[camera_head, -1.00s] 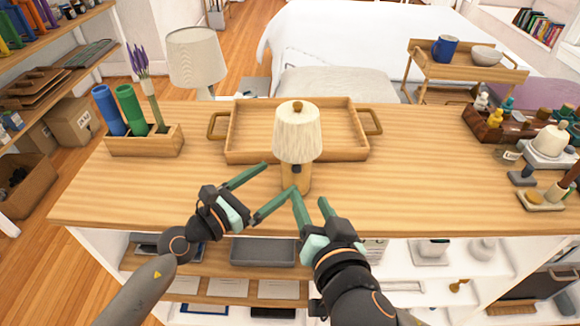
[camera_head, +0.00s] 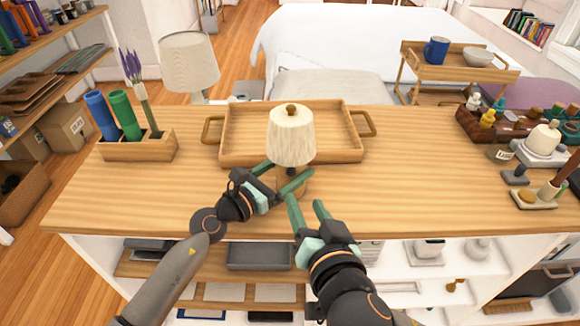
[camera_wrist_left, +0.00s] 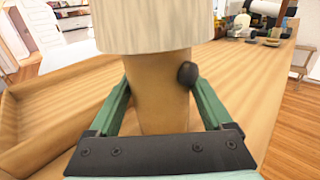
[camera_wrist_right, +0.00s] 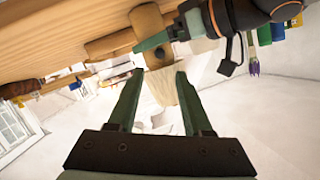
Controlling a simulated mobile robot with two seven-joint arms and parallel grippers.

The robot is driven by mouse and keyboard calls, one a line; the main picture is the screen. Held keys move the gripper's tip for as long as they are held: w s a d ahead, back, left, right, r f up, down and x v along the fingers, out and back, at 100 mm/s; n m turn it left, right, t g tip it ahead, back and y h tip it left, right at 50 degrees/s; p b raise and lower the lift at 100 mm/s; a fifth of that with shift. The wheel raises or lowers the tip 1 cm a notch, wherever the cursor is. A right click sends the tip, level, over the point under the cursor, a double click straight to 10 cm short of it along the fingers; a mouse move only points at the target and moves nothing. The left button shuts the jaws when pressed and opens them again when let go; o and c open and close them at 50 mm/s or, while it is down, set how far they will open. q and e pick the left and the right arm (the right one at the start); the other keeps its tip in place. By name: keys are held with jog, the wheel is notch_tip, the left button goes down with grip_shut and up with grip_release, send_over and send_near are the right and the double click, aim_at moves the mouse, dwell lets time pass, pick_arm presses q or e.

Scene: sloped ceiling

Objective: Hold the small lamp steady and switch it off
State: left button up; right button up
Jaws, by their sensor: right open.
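The small lamp (camera_head: 291,137) stands upright on the wooden counter, with a cream shade and wooden body. In the left wrist view its body (camera_wrist_left: 155,95) carries a dark round knob (camera_wrist_left: 187,74) on the right side. My left gripper (camera_head: 287,174) has its fingers apart on either side of the body; contact is not clear. My right gripper (camera_head: 306,204) is open and empty, just in front of the lamp near the counter's front edge. The right wrist view shows the lamp's shade (camera_wrist_right: 160,88) beyond its fingertips. Whether the lamp is lit is unclear.
A wooden tray (camera_head: 232,153) lies right behind the lamp. A wooden holder (camera_head: 140,149) with tubes and lavender stands at left, a larger lamp (camera_head: 189,62) behind. Bottles and small items fill the right end. The counter (camera_head: 400,190) right of the lamp is clear.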

pick_arm(q)
jog(key=c, duration=1.2)
jog(key=shift+c, duration=0.3)
pick_arm(e)
grip_shut()
dwell(0.8)
